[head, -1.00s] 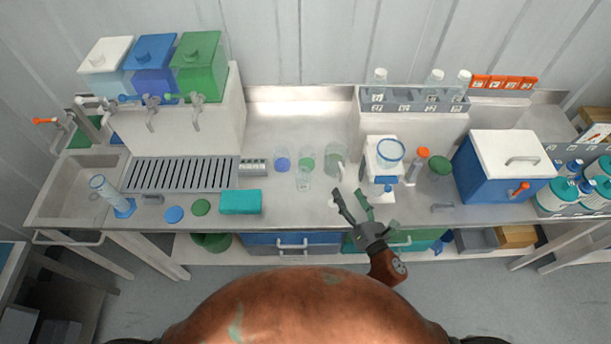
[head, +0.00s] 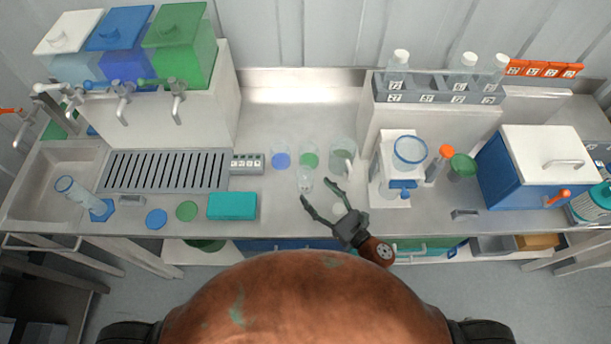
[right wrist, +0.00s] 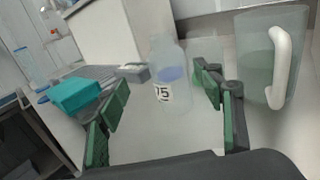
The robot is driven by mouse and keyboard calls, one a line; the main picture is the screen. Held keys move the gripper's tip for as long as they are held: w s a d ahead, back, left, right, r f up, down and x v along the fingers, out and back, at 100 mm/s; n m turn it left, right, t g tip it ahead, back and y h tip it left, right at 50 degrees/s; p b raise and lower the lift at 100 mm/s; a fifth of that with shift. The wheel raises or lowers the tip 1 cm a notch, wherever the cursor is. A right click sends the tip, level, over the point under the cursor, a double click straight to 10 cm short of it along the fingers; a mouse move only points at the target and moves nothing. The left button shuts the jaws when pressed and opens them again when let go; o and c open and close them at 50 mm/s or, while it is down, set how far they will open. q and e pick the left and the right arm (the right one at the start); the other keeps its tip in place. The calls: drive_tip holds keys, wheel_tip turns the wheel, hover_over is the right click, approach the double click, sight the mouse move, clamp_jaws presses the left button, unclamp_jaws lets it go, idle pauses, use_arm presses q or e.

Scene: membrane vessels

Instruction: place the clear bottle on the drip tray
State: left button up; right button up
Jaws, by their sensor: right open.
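The clear bottle (head: 304,180) stands on the steel bench, in front of several clear vessels. In the right wrist view it is a see-through bottle (right wrist: 168,78) with a label reading 75. My right gripper (head: 318,190) is open and empty at the bench's front side, close to the bottle. In the right wrist view the bottle shows ahead, between the spread green fingers (right wrist: 165,108); I see no clear contact. The drip tray (head: 163,171) is a grey slatted grate to the left, below the taps, with nothing on it. My left gripper is out of view.
A clear jug with a white handle (head: 343,154) stands right of the bottle, near the gripper. A teal block (head: 232,206) and green and blue discs lie before the tray. A small grey box (head: 247,164) adjoins the tray's right end. A white device (head: 396,170) stands further right.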

sight(304, 176)
drive_tip(key=x, duration=0.2)
drive_tip(key=shift+w+f, duration=0.15)
drive_tip(key=shift+w, duration=0.15)
drive_tip(key=shift+w+d+f+p+x, duration=0.1)
drive_tip(key=shift+f+p+x, duration=0.05)
drive_tip(key=shift+x, duration=0.75)
drive_tip(key=shift+w+d+f+p+x, duration=0.1)
drive_tip(key=shift+f+p+x, duration=0.1)
drive_tip(key=shift+x, duration=0.7)
drive_tip(key=shift+d+f+p+x, duration=0.1)
drive_tip(key=shift+p+x, duration=0.05)
drive_tip(key=shift+x, duration=0.8)
drive_tip(key=shift+c, duration=0.3)
drive_tip(key=c, duration=1.3)
drive_tip(key=shift+r, duration=0.1)
